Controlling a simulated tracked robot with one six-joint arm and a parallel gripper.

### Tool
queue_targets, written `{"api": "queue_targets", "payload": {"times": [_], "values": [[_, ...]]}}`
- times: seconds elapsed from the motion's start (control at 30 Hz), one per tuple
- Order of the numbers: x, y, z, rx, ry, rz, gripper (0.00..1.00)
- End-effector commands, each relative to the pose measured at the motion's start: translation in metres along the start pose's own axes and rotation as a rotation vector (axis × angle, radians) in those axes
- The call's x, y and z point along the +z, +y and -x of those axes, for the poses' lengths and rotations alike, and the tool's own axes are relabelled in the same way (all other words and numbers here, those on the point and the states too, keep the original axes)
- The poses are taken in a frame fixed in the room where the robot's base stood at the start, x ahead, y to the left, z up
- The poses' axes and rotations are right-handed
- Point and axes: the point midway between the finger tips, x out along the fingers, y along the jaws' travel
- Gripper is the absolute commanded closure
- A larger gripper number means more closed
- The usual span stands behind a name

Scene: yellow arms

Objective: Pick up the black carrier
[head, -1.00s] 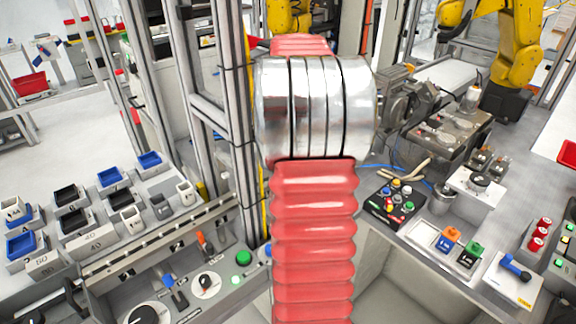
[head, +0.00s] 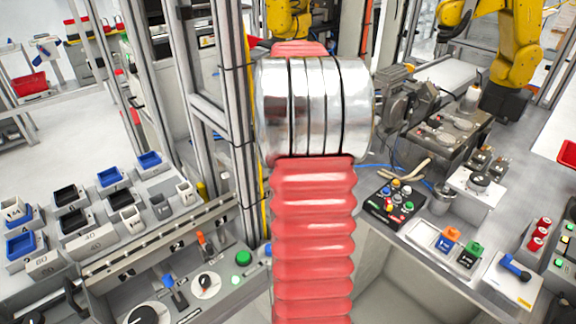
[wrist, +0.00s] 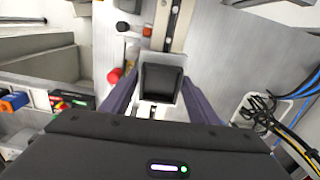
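A black carrier (wrist: 160,82) with a pale rim shows in the middle of the wrist view. My gripper (wrist: 160,86) has its two dark fingers apart, one on each side of this carrier. I cannot tell whether the fingers touch its sides or how high it is. In the head view, my gripper and this carrier are hidden behind my red arm. Other black carriers, one of them at the far left (head: 70,196), stand among blue ones on the left bench.
A red knob (wrist: 114,75) is close to the left finger, with a rail (wrist: 172,22) beyond the carrier. Loose cables (wrist: 268,120) lie to the right. A black button box (head: 393,205) stands on the right bench in the head view. Metal posts rise left of my arm.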

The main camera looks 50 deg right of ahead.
Motion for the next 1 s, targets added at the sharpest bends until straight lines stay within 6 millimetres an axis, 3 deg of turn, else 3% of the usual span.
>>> {"api": "queue_targets", "payload": {"times": [0.37,0.73,1.0], "values": [[0.0,0.0,0.0,0.0,0.0,0.0,0.76],[-0.001,0.0,0.007,-0.002,0.001,-0.001,0.77],[-0.001,-0.001,0.044,-0.004,0.003,-0.001,0.77]]}}
